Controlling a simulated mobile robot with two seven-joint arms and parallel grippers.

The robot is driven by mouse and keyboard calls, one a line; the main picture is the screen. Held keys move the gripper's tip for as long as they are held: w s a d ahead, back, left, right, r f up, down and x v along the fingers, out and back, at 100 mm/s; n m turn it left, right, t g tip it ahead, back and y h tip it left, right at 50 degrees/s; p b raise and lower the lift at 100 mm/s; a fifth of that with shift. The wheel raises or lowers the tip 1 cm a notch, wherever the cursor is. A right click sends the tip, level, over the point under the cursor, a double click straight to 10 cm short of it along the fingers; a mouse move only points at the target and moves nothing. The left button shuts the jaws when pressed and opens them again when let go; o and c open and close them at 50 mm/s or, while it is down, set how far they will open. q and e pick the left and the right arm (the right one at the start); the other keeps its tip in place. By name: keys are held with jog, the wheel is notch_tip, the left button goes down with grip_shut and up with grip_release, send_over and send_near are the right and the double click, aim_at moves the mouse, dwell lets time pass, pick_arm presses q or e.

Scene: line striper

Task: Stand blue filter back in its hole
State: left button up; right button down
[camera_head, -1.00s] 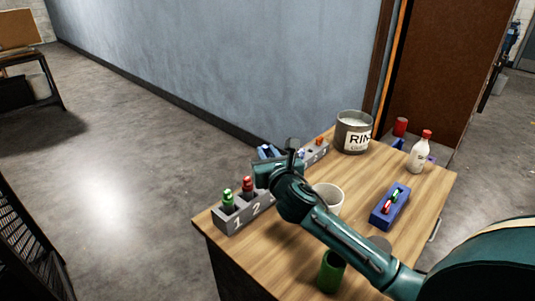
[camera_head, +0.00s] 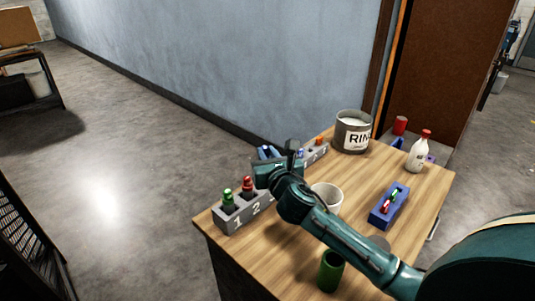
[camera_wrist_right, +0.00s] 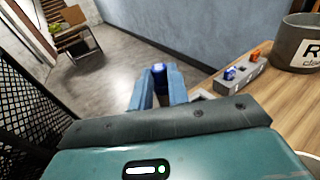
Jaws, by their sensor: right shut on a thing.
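My right gripper (camera_head: 268,152) is over the middle of the grey numbered rack (camera_head: 231,224). The rack holds a green filter (camera_head: 228,196) at 1 and a red one (camera_head: 248,184) at 2. Farther along stand another blue-topped piece (camera_wrist_right: 230,73) and an orange one (camera_wrist_right: 255,54). My gripper and wrist hide the rack's middle, so the hole under the held filter cannot be seen. My left gripper is not in view.
A white cup (camera_head: 328,197) stands close beside my right forearm. A grey RIN-labelled can (camera_head: 353,133), a white bottle (camera_head: 419,154), a blue tray (camera_head: 389,206) and a green cup (camera_head: 330,272) stand on the wooden table (camera_head: 283,258). The wall is behind.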

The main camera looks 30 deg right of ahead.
jog(key=shift+f+b, duration=0.65)
jog(key=shift+f, duration=0.75)
dwell(1.1)
jog(key=shift+f, duration=0.1)
jog(key=shift+s+a+f+b, duration=0.15)
jog(key=shift+a+f+b, duration=0.1)
jog(key=shift+f, duration=0.25)
jog(key=shift+s+a+f+b, duration=0.1)
jog(key=shift+s+f+b, duration=0.1)
jog(key=shift+f, duration=0.35)
jog(key=shift+w+d+f+g+p, duration=0.1)
jog(key=shift+w+g+p, duration=0.25)
jog(key=shift+p, duration=0.9)
jog(key=shift+s, duration=0.1)
jog(key=shift+d+r+p, duration=0.25)
jog(key=shift+r+p, duration=0.05)
jog(key=shift+p, duration=0.1)
dwell(0.4)
jog(key=shift+f, duration=0.3)
